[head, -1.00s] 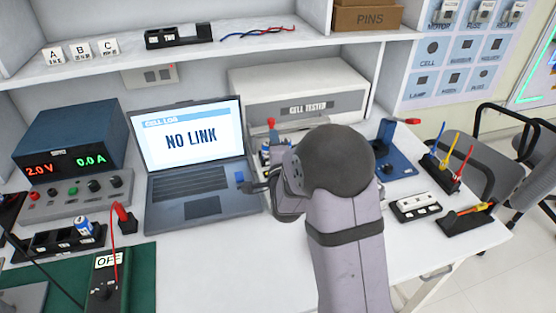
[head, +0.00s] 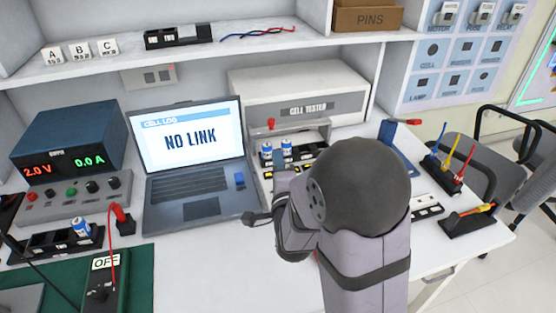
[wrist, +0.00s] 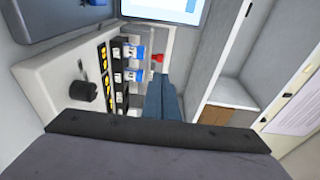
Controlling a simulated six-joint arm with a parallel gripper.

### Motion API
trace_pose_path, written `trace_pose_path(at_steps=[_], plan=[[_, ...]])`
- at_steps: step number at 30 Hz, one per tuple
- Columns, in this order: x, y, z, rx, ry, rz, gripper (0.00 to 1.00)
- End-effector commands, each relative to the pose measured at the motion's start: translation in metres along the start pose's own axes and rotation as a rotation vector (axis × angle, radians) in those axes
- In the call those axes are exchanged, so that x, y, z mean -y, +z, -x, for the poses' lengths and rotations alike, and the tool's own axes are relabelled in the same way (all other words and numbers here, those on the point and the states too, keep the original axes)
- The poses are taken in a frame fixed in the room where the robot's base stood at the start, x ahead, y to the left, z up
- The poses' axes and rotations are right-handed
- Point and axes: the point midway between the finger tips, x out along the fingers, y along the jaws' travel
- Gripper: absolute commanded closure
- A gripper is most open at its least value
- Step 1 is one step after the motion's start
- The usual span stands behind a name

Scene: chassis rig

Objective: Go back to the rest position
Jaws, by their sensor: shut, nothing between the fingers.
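My gripper (wrist: 168,78) shows in the wrist view as dark blue fingers, shut and empty. In the head view my arm's round dark wrist and grey link stand over the front right of the white bench, hiding most of the gripper. It points toward the small rack holding blue-and-white cells (head: 266,150) in front of the cell tester (head: 305,95). These cells also show in the wrist view (wrist: 133,52), left of the fingers. I cannot tell the exact gap between fingers and rack.
An open laptop (head: 190,140) reading NO LINK stands left of my arm. A blue power supply (head: 65,135) is at the far left. A blue stand (head: 400,150) and coloured leads (head: 452,165) are on the right. A shelf (head: 190,52) runs above. The bench's front middle is clear.

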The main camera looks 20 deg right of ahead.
Motion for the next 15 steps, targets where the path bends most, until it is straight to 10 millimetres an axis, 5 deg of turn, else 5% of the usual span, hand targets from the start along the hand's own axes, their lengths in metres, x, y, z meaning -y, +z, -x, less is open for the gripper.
trace_pose_path(at_steps=[15], plan=[[-0.0005,0.0059,0.0042,0.042,0.149,0.152,1.00]])
